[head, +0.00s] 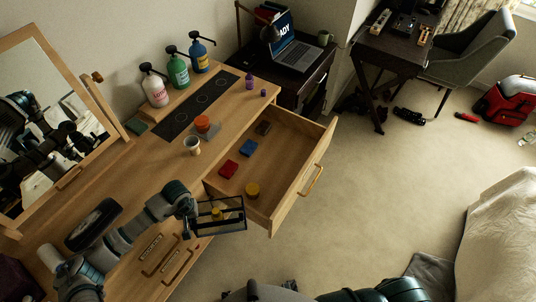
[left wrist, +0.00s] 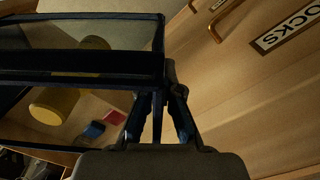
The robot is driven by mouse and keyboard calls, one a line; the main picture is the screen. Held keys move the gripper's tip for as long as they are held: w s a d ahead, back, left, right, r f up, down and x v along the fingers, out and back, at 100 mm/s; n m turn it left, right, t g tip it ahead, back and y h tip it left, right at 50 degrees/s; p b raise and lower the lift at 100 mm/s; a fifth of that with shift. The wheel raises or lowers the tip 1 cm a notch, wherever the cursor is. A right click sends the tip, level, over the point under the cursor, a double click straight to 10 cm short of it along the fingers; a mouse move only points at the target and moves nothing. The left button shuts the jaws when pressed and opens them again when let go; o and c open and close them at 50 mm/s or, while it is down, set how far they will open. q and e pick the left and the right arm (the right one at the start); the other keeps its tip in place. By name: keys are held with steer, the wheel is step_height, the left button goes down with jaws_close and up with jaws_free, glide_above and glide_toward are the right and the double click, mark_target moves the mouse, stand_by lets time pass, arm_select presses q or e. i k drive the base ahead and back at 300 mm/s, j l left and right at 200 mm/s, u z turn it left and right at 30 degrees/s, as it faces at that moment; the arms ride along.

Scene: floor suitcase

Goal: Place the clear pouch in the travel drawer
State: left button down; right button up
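The clear pouch (head: 233,203) is a see-through box shape with black edges. My left gripper (head: 193,212) is shut on its near-left edge and holds it over the front-left corner of the open drawer. In the left wrist view, the pouch (left wrist: 110,70) extends left from the fingers of the left gripper (left wrist: 158,112). A yellow item (head: 217,214) shows through the pouch; I cannot tell if it is inside or behind. My right gripper is out of view.
The dresser top (head: 150,165) carries pump bottles, a cup (head: 192,145) and a mirror (head: 55,110). Closed drawers lie below left.

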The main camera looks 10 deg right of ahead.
mark_target(290, 153)
steer(key=i+l, duration=0.2)
steer(key=l, duration=0.15)
steer(key=i+l+u, duration=0.15)
steer(key=l, duration=0.2)
steer(key=i+l, duration=0.2)
steer(key=l, duration=0.15)
steer(key=i+l+u, duration=0.1)
steer(key=l, duration=0.3)
steer(key=i+l+u, duration=0.1)
steer(key=i+l, duration=0.15)
steer(key=l, duration=0.15)
steer(key=l+u, duration=0.1)
steer(key=l, duration=0.65)
steer(key=i, duration=0.05)
